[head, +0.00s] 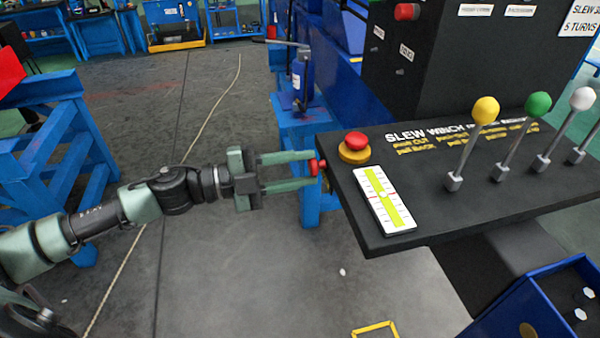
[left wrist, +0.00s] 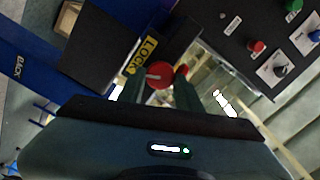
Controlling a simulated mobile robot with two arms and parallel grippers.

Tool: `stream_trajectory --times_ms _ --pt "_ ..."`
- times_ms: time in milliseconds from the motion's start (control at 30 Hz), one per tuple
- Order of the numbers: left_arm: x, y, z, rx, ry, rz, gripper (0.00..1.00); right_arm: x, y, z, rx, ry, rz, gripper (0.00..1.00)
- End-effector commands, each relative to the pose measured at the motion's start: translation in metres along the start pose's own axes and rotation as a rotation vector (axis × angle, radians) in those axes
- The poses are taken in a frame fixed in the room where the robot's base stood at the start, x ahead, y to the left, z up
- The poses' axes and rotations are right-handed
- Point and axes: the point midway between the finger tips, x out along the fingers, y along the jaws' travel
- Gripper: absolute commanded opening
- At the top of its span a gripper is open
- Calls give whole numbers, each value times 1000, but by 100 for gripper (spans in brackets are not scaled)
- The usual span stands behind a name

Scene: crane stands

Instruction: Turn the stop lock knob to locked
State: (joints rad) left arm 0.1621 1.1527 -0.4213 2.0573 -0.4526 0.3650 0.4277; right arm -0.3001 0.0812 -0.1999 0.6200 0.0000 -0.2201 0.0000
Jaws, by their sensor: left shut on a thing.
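The red stop lock knob (head: 314,167) is on the near left edge of the black console (head: 350,205). It also shows in the left wrist view as a round red face (left wrist: 160,75) with a pale pointer line, beside a yellow LOCK label (left wrist: 143,54). My left gripper (head: 316,170) reaches in from the left, its two green fingers on either side of the knob and shut on it. In the left wrist view the fingers (left wrist: 160,92) flank the knob. I cannot tell exactly which mark the pointer meets. My right gripper is not in view.
A red button on a yellow base (head: 354,147) and a level gauge strip (head: 384,200) are on the console top. Levers with yellow (head: 486,110), green (head: 538,104) and white knobs stand further right. A blue stand (head: 300,120) is behind; open floor lies below my left arm.

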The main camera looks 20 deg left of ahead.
Motion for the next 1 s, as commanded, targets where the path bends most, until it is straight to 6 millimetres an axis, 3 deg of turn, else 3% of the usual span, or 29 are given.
stream_trajectory --times_ms 500,1000 --pt "0 3 1 379 1 0 0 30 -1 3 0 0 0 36" --pt "0 2 0 471 0 1 0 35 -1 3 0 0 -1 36"
